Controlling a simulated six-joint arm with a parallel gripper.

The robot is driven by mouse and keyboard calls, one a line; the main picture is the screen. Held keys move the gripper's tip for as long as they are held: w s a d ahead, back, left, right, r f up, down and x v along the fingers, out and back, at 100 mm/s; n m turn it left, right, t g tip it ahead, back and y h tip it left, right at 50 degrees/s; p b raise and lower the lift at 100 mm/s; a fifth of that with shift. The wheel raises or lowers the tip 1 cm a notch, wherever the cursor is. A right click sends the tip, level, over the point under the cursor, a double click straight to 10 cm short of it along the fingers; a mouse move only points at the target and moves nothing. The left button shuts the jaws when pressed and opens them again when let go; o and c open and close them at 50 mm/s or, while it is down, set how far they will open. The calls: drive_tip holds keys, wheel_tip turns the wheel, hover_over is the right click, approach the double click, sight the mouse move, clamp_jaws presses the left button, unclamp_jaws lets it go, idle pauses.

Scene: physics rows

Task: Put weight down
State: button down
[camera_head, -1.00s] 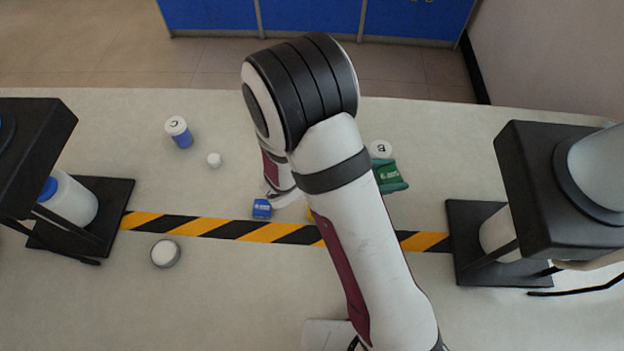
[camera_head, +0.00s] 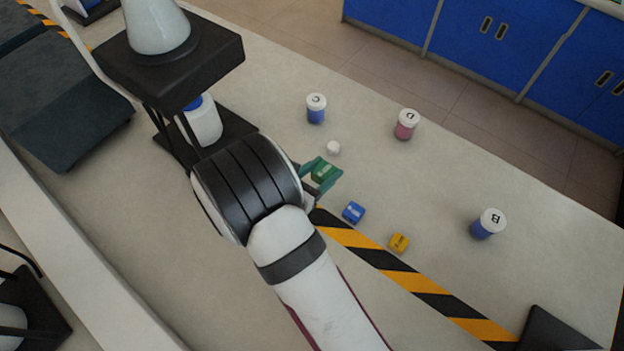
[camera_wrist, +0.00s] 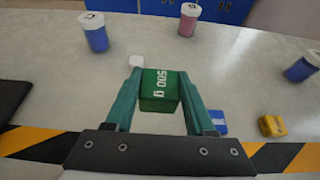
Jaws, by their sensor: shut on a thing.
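A green weight marked 500 g (camera_wrist: 160,88) sits between the two teal fingers of my gripper (camera_wrist: 160,100), which is shut on it. In the head view the green weight (camera_head: 323,172) and my gripper (camera_head: 322,175) are left of the striped tape's near end. A blue weight (camera_head: 353,212) and a yellow weight (camera_head: 399,242) lie apart to the right of it. They also show in the wrist view, blue (camera_wrist: 218,122) and yellow (camera_wrist: 272,125). I cannot tell whether the green weight touches the table.
A small white piece (camera_head: 333,148) lies just beyond my gripper. Bottles C (camera_head: 316,108), D (camera_head: 405,124) and B (camera_head: 488,223) stand on the bench. A black stand with a bottle (camera_head: 205,122) is to the left. Bare bench lies between the bottles.

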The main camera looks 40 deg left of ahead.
sight(312, 172)
drive_tip(key=shift+s+a+f, duration=0.25)
drive_tip(key=shift+a+f, duration=0.2)
drive_tip(key=shift+a, duration=0.2)
drive_tip(key=shift+s+a+f, duration=0.2)
drive_tip(key=shift+a+f, duration=0.2)
drive_tip(key=shift+a, duration=0.2)
wheel_tip(312, 172, down, 4)
drive_tip(key=shift+a+f, duration=0.1)
drive_tip(key=shift+c, duration=1.2)
unclamp_jaws()
